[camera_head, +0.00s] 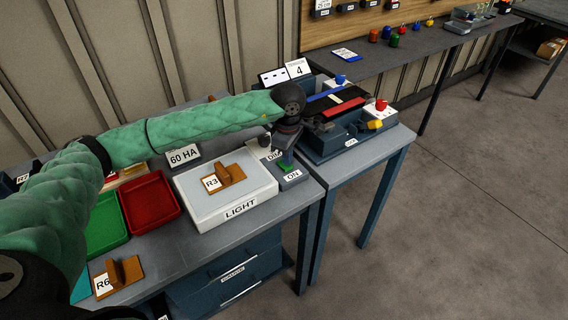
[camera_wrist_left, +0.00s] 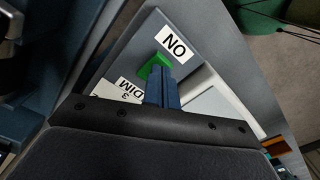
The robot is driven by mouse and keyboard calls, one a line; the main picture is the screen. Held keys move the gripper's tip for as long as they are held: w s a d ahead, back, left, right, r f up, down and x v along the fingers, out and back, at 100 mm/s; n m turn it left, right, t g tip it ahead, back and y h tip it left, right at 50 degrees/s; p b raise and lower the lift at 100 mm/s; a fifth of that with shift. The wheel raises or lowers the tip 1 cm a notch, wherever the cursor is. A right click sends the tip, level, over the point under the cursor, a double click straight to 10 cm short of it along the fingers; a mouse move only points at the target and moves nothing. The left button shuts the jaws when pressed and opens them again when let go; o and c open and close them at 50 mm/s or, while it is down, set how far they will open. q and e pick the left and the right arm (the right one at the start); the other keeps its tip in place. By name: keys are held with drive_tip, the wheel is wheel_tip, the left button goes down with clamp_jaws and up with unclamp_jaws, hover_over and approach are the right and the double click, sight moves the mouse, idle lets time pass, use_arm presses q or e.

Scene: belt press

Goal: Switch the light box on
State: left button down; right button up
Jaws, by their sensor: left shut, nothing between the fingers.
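The light box (camera_head: 262,190) is a pale, flat-topped box with a LIGHT label on its front; I cannot tell whether it is lit. At its right end is a grey switch block with an ON label (camera_head: 292,176) and a green button (camera_head: 286,167). My left gripper (camera_head: 285,157) is shut and empty, pointing down just over the green button. In the left wrist view the fingers (camera_wrist_left: 161,75) cover part of the green button (camera_wrist_left: 152,63), beside the ON label (camera_wrist_left: 174,43). I cannot tell whether the fingertips touch it. My right gripper is not in view.
An orange R3 piece (camera_head: 229,176) rests on the light box. A DIM label (camera_wrist_left: 128,89) sits close to the button. Red (camera_head: 149,200) and green (camera_head: 105,226) trays stand left of the box. A belt press (camera_head: 340,140) stands on the adjoining table at right.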

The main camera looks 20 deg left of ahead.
use_arm(q)
drive_tip(key=shift+f+b, duration=0.75)
drive_tip(key=shift+f, duration=0.1)
idle(0.5)
drive_tip(key=shift+r, duration=0.1)
drive_tip(key=shift+r+p, duration=0.35)
drive_tip(key=shift+r, duration=3.1)
